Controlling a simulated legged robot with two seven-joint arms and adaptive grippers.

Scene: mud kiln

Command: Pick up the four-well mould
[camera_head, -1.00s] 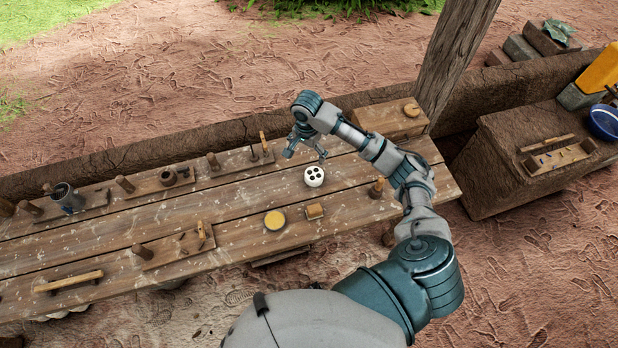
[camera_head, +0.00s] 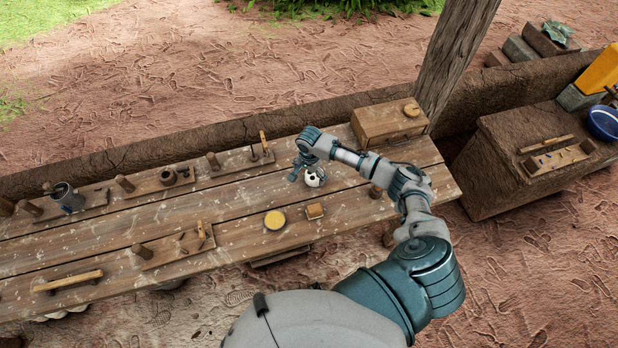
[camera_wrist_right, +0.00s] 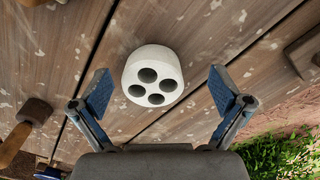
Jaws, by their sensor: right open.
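The four-well mould (camera_head: 314,178) is a small white round block with four dark wells in its top. It stands upright on the wooden table, partly hidden by my right gripper in the head view. In the right wrist view the mould (camera_wrist_right: 153,75) lies ahead of and between the fingers. My right gripper (camera_head: 306,174) is low over the table beside the mould. In the right wrist view the gripper (camera_wrist_right: 165,92) is open, with blue finger pads wide apart on either side and not touching the mould. My left gripper is not in view.
A yellow-topped round dish (camera_head: 275,220) and a small wooden block (camera_head: 315,211) lie nearer on the table (camera_head: 240,207). A wooden box (camera_head: 390,123) stands at the back right. Racks with pegs and tools line the back edge. The table around the mould is mostly clear.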

